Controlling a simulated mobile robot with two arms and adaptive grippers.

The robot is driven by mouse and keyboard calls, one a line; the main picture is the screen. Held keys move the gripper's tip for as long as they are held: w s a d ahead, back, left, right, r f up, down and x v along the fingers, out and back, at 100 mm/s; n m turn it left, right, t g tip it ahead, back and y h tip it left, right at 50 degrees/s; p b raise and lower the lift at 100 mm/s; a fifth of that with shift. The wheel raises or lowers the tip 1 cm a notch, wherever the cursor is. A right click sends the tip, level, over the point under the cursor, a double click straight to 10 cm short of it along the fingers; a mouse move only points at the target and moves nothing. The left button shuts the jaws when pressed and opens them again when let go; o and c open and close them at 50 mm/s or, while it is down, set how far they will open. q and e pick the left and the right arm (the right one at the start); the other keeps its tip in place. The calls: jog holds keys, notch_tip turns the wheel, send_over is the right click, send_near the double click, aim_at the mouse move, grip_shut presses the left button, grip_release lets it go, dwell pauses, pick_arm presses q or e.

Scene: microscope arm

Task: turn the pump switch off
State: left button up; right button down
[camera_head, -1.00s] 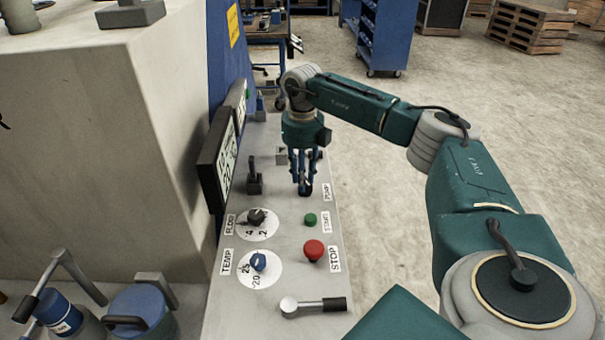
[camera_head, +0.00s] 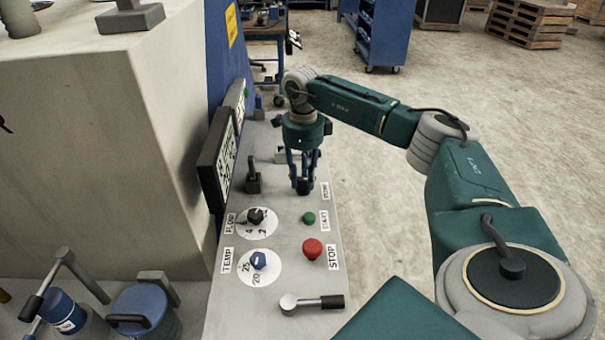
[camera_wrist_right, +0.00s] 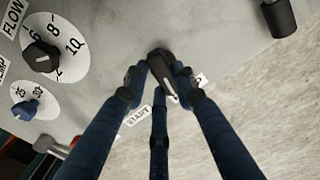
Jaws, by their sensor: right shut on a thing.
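The pump switch (camera_wrist_right: 160,66) is a small black lever with a pale stripe. It stands on the grey console (camera_head: 277,205) beside the PUMP label (camera_head: 325,190). My right gripper (camera_head: 303,187) points down over it and mostly hides it in the head view. In the wrist view the blue fingers of my right gripper (camera_wrist_right: 159,80) are closed around the switch from both sides, with a third finger below. My left gripper is in neither view.
Nearby on the console are a green START button (camera_head: 308,218), a red STOP button (camera_head: 312,249), the FLOW knob (camera_head: 256,215), the blue TEMP knob (camera_head: 259,260) and a black upright lever (camera_head: 253,178). A lever handle (camera_head: 315,302) lies at the front. Display screens (camera_head: 217,165) line the left edge.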

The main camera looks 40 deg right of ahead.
aim_at(303, 180)
jog(key=shift+r+n, duration=0.1)
jog(key=shift+n, duration=1.1)
jog(key=shift+w, duration=0.1)
jog(key=c, duration=1.4)
grip_release()
notch_tip(303, 180, up, 12)
